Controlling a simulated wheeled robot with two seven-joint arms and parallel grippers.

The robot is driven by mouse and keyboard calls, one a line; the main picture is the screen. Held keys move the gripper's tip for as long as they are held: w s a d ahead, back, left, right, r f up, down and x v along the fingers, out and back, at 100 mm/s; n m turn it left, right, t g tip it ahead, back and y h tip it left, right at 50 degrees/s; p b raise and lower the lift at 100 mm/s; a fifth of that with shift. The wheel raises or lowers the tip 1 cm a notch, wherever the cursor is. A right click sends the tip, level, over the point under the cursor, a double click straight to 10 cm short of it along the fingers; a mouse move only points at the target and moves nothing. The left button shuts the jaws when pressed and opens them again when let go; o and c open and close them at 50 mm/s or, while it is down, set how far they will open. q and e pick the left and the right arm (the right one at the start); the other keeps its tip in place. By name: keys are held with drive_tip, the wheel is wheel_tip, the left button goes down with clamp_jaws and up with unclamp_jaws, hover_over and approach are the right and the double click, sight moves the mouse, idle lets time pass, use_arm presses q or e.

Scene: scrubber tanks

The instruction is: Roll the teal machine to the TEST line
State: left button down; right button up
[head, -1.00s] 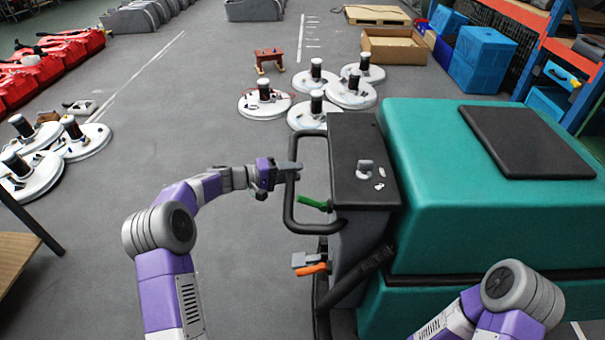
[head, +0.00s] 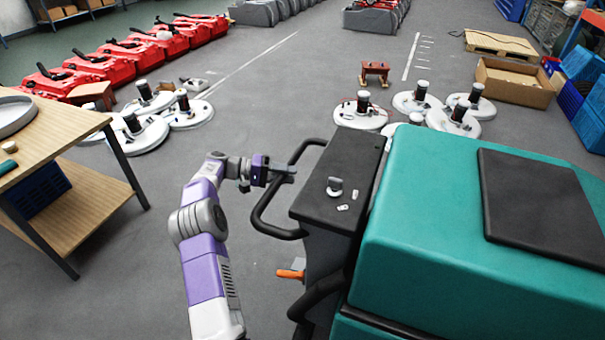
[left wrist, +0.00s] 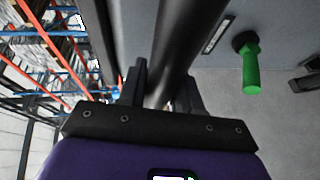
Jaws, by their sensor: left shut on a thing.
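The teal machine (head: 450,215) fills the right of the head view, with a black lid pad on top and a dark control panel (head: 340,165) at its near left end. A black loop handle (head: 264,212) sticks out from the panel. My left gripper (head: 285,172) is shut on this handle's bar, which also shows between the fingers in the left wrist view (left wrist: 172,50). A green lever (left wrist: 250,70) is beside the bar there. An orange lever (head: 290,274) sits below the panel. White floor lines (head: 250,65) show ahead; I cannot read any TEST label. My right gripper is out of view.
Round white floor discs (head: 362,115) lie just beyond the machine, with a small red stool (head: 375,72) behind. More discs (head: 190,113) and red machines stand at left. A wooden table (head: 75,215) is at near left. Open grey floor lies between.

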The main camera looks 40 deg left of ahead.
use_arm(q)
drive_tip(key=shift+w+d, duration=0.1)
drive_tip(key=shift+d, duration=0.1)
drive_tip(key=shift+a, duration=0.5)
drive_tip(key=c, duration=1.2)
unclamp_jaws()
drive_tip(key=shift+a, duration=0.15)
drive_tip(key=shift+o, duration=1.3)
drive_tip(key=shift+a+f, duration=0.1)
drive_tip(key=shift+f, duration=0.05)
drive_tip(key=shift+o, duration=0.4)
drive_tip(key=shift+d, duration=0.25)
drive_tip(key=p+v, duration=0.1)
drive_tip(key=v, duration=0.6)
drive_tip(key=shift+s+a+p, duration=0.25)
drive_tip(key=shift+p, duration=0.15)
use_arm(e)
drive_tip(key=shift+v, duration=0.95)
